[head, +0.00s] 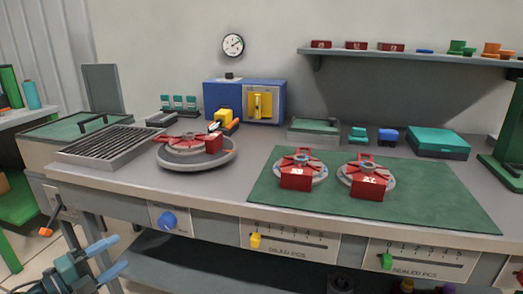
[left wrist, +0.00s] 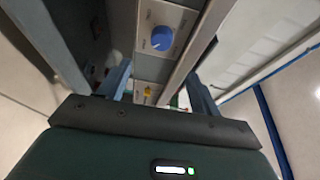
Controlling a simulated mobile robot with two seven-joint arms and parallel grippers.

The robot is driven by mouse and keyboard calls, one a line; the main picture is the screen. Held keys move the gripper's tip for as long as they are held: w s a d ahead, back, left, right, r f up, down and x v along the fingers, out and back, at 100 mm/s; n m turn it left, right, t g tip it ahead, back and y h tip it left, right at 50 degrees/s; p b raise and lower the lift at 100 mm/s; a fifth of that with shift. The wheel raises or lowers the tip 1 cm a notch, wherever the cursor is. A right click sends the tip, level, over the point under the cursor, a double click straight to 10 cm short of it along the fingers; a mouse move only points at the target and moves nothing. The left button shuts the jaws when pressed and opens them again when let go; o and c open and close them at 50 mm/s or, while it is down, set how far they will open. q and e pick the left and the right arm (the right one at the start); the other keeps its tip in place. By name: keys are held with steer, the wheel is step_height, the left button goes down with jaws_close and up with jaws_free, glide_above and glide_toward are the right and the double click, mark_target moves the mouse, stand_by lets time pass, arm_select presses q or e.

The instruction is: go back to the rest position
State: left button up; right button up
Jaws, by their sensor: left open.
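My left gripper (head: 120,252) is at the lower left of the head view, in front of the workbench and below its top. Its two blue fingers are apart with nothing between them. In the left wrist view the open fingers (left wrist: 158,82) point towards the bench front, where a blue knob (left wrist: 162,38) shows beyond them. The same blue knob (head: 168,220) is on the bench's front panel in the head view, up and right of the gripper and apart from it. My right gripper is in neither view.
The bench (head: 225,185) carries a round turntable (head: 197,163) with a red fixture and a green mat (head: 425,197) with two red-and-grey parts. Yellow (head: 256,240) and green (head: 387,261) sliders are on its front. A lower shelf (head: 200,266) lies right of the gripper.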

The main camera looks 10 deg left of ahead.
arm_select(q)
steer(key=s+d+f+n+y, duration=0.1)
steer(key=s+d+f+n, duration=0.3)
steer(key=d, duration=0.4)
steer(key=s+d+f+n+y, duration=0.2)
steer(key=s+d+f+n, duration=0.15)
steer(key=d+n, duration=0.3)
steer(key=s+d+r+n+g, duration=0.1)
steer(key=s+d+r+n, duration=0.1)
steer(key=s+d+n, duration=0.4)
steer(key=s+d+r+n+g, duration=0.1)
steer(key=s+d+r+n, duration=0.1)
steer(key=d+n, duration=0.35)
steer(key=r+g+p, duration=0.1)
steer(key=p, duration=0.5)
steer(key=d+r+m+g+y+p, duration=0.1)
steer(key=r+p, duration=0.1)
steer(key=p, duration=0.4)
steer(key=d+r+g+p, duration=0.1)
steer(key=p, duration=0.6)
steer(key=shift+w+r+m+y, duration=0.1)
steer(key=shift+r+m+y, duration=0.3)
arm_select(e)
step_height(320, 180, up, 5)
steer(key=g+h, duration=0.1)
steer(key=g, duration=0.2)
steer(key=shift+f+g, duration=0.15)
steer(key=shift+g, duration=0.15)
